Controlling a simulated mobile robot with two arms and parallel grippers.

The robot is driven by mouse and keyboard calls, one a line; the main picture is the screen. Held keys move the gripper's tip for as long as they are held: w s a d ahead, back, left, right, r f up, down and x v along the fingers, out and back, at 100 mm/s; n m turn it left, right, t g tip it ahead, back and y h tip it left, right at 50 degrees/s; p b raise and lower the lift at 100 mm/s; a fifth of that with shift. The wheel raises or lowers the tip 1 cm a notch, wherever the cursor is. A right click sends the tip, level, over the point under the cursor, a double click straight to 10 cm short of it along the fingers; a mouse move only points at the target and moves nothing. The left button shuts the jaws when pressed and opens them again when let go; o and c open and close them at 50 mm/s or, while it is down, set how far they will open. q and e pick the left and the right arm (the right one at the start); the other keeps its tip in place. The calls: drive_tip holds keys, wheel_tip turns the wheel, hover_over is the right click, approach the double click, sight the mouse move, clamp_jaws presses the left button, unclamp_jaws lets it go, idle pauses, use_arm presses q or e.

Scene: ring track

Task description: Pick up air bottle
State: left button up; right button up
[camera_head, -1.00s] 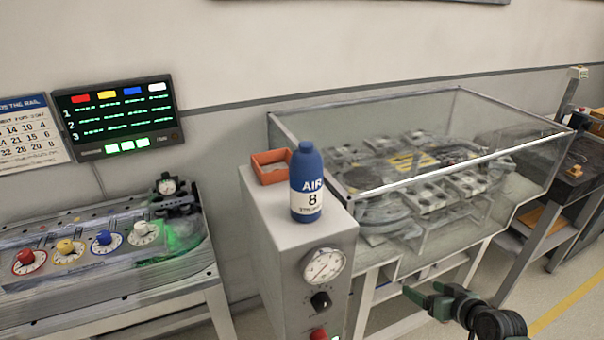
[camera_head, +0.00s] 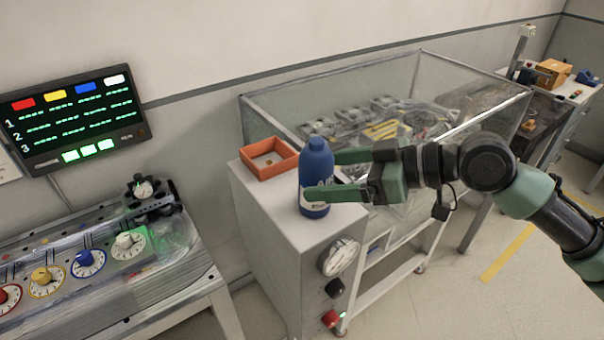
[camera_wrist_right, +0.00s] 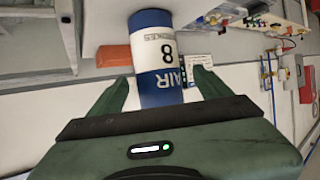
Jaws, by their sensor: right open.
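The blue air bottle (camera_head: 314,165) with a white label stands upright on top of the grey cabinet (camera_head: 262,192). My right gripper (camera_head: 340,176) reaches in from the right, its green fingers open on either side of the bottle. In the right wrist view the bottle (camera_wrist_right: 152,50) appears between the two open fingers (camera_wrist_right: 158,88), with its label reading AIR 8. I cannot tell whether either finger touches it. My left gripper is not in view.
An orange tray (camera_head: 270,172) sits behind the bottle on the cabinet top. A clear-walled case (camera_head: 470,110) stands right behind my right arm. A panel with coloured dials (camera_head: 88,262) is at left, below a dark screen (camera_head: 72,120).

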sight(301, 174)
drive_tip(key=shift+w+a+p, duration=0.2)
drive_tip(key=shift+a+p, duration=0.15)
drive_tip(key=shift+p, duration=0.2)
drive_tip(key=shift+p+x, duration=0.55)
drive_tip(key=shift+x, duration=0.35)
drive_tip(key=x, duration=0.3)
drive_tip(key=shift+w+a+p, duration=0.15)
drive_tip(key=shift+a+p, duration=0.05)
drive_tip(key=shift+p, duration=0.15)
drive_tip(key=shift+d, duration=0.15)
drive_tip(key=shift+c, duration=1.2)
clamp_jaws()
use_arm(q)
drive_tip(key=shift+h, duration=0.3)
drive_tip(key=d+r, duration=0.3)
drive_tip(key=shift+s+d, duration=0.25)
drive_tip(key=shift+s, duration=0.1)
